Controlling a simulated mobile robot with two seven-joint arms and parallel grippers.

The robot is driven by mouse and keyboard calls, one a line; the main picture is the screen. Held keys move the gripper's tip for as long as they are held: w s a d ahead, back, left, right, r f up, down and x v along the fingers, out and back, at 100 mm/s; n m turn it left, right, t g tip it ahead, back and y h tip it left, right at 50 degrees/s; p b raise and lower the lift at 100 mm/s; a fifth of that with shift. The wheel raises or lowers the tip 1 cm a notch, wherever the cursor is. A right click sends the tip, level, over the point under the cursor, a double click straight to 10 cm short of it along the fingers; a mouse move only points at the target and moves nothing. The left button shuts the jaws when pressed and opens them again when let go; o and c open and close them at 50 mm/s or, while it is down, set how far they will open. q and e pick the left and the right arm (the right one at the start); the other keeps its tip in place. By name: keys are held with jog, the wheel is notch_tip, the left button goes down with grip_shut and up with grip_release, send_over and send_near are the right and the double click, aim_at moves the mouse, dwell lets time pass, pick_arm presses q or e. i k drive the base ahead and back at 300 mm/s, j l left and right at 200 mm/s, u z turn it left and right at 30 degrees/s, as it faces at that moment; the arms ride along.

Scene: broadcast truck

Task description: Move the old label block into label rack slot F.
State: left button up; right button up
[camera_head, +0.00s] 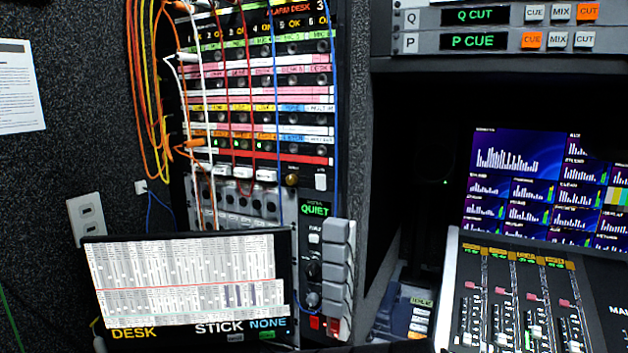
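I cannot make out any block clearly marked as the old label block, and no slot marked F is legible. A column of several grey blocks (338,268) stands upright at the right edge of the small control panel, right of the monitor; I cannot tell whether it is the label rack. A small dark unit with labelled tiles (408,312) sits lower right of it, partly cut off by the frame bottom. Neither of my grippers is in view.
A patch bay (262,100) with hanging coloured cables (150,90) fills the upper left. A monitor (190,280) reading DESK, STICK, NONE stands in front. A fader desk (530,300) and screen (545,185) are at right.

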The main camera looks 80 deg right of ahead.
aim_at(262, 175)
jog(key=k+l+z, duration=0.1)
jog(key=z, duration=1.2)
